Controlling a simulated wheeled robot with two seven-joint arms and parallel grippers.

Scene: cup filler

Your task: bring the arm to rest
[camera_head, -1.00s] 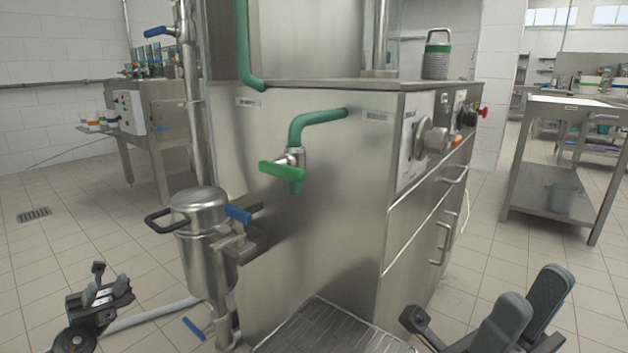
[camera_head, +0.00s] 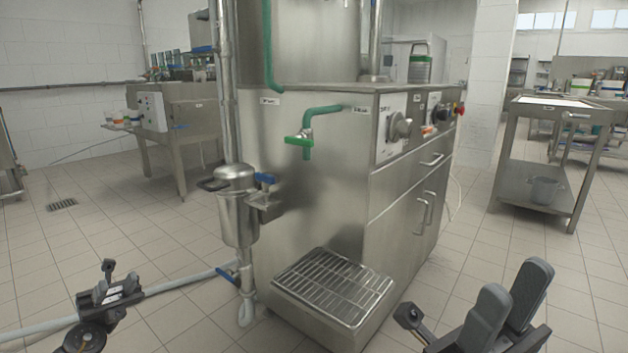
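My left gripper (camera_head: 112,288) is at the lower left of the head view. Its small pads stand a little apart, and I see nothing between them. My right gripper (camera_head: 508,303) is at the lower right, its two dark grey fingers apart with nothing between them. Both grippers are over the tiled floor in the picture and clear of the steel filling machine (camera_head: 325,200). The machine has a green-handled tap (camera_head: 299,141) on its front and a wire drip grate (camera_head: 333,286) low in front. The grate is bare.
A steel canister (camera_head: 236,212) on a pipe stands left of the machine. A grey hose (camera_head: 190,285) runs along the floor behind my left gripper. A steel cart (camera_head: 553,160) stands at the right. Open tiled floor (camera_head: 100,240) lies at the left.

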